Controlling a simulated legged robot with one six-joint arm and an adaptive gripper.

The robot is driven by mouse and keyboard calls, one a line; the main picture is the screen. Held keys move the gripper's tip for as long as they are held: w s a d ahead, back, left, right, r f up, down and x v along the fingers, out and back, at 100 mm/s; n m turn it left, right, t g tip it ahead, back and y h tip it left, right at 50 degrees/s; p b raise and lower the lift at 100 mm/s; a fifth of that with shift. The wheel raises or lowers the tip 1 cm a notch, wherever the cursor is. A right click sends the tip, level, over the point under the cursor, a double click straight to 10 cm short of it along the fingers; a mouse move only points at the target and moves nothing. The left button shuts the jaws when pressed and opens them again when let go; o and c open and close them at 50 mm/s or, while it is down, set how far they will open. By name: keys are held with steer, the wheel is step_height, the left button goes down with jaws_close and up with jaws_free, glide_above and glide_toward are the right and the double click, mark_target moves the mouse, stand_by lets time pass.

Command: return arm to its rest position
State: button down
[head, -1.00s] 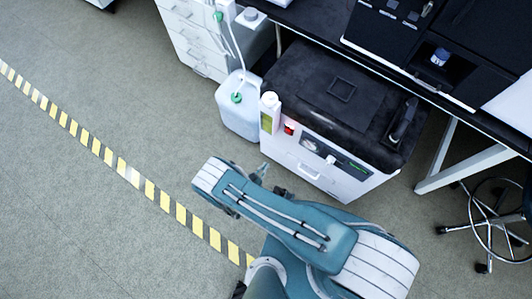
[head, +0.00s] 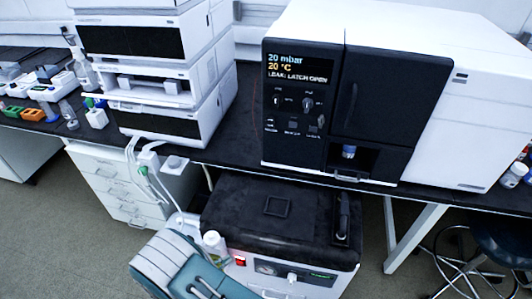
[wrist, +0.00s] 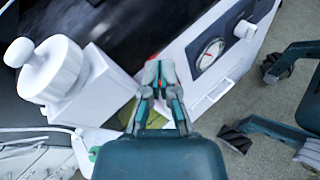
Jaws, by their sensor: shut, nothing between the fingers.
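My gripper (wrist: 159,78) shows in the wrist view with its fingertips together and nothing between them. It is in front of a white bottle with a round cap (wrist: 62,75) and the white front of the pump cabinet, which carries a round gauge (wrist: 210,54). In the head view my teal and white arm (head: 180,268) is at the bottom left, before the cabinet (head: 283,208). My gripper is not visible in the head view.
A bench (head: 240,140) carries stacked white modules (head: 150,75) and a large black and white instrument (head: 390,90). A white drawer unit (head: 115,180) stands at left. A stool (head: 480,240) is at right. Tubes (head: 145,175) hang near the bench edge.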

steer(key=w+d+r+m+g+y, duration=0.15)
steer(key=d+r+m+g, duration=0.4)
steer(key=r, duration=0.75)
steer(key=w+d+r+m+g+y, duration=0.1)
steer(key=w+d+r+m+g, duration=0.15)
steer(key=d+r+m, duration=0.7)
steer(key=s+d+r+m+t+y, duration=0.1)
steer(key=s+d+r+m+y, duration=0.3)
steer(key=s+d+r, duration=0.2)
steer(key=s+d+r+m+t+y, duration=0.2)
steer(key=s+d+r, duration=0.5)
steer(key=s+r, duration=0.4)
step_height(320, 180, up, 4)
steer(key=m+y, duration=0.1)
steer(key=m, duration=0.1)
steer(key=shift+d+m+y, duration=0.3)
steer(key=shift+y, duration=0.05)
